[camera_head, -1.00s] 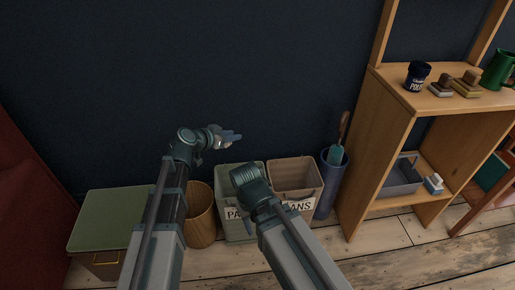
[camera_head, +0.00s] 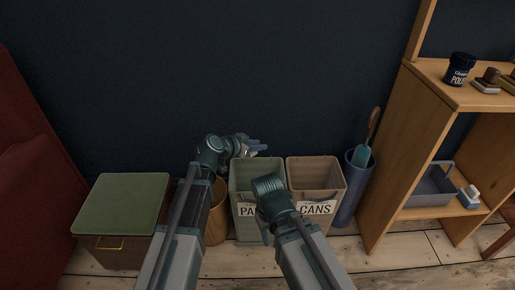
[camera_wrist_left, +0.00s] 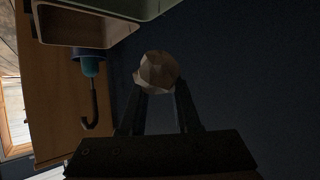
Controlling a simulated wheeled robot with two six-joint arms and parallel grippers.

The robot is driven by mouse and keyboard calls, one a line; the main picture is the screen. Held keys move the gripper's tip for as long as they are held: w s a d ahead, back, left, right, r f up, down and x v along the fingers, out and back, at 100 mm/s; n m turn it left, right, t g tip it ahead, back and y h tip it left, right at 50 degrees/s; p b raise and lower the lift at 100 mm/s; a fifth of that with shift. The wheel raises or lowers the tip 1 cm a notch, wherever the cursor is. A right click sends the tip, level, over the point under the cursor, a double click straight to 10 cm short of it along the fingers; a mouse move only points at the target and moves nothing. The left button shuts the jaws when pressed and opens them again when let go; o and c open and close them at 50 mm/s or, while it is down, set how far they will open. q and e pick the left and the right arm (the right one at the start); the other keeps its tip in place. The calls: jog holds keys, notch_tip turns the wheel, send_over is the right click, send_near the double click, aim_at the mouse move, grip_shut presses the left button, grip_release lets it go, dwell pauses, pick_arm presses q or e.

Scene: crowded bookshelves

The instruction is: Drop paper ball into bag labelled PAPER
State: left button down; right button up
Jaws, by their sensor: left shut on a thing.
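My left gripper (camera_head: 256,147) is in front of the dark wall, above the back of the green bag (camera_head: 242,178). In the left wrist view the left gripper (camera_wrist_left: 160,95) is shut on a pale, faceted paper ball (camera_wrist_left: 158,70) at its fingertips. The green bag's label (camera_head: 247,210) shows only "PA"; my right arm covers the rest. The green bag's rim also shows at the top of the left wrist view (camera_wrist_left: 120,8). My right gripper (camera_head: 265,236) is mostly hidden behind its own arm, low in front of the green bag.
A brown bin labelled CANS (camera_head: 317,208) stands right of the green bag. A blue cylinder (camera_head: 351,195) holds a teal-and-brown tool. A wicker basket (camera_head: 218,215) and a green-lidded box (camera_head: 122,205) stand left. A wooden shelf (camera_head: 415,150) is at right.

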pick_arm(q)
notch_tip(320, 180, down, 6)
jog(key=b, duration=0.5)
jog(key=shift+r, duration=0.1)
jog(key=c, duration=0.6)
grip_release()
jog(key=shift+o, duration=0.2)
jog(key=p+v, duration=0.6)
jog(key=v, duration=0.8)
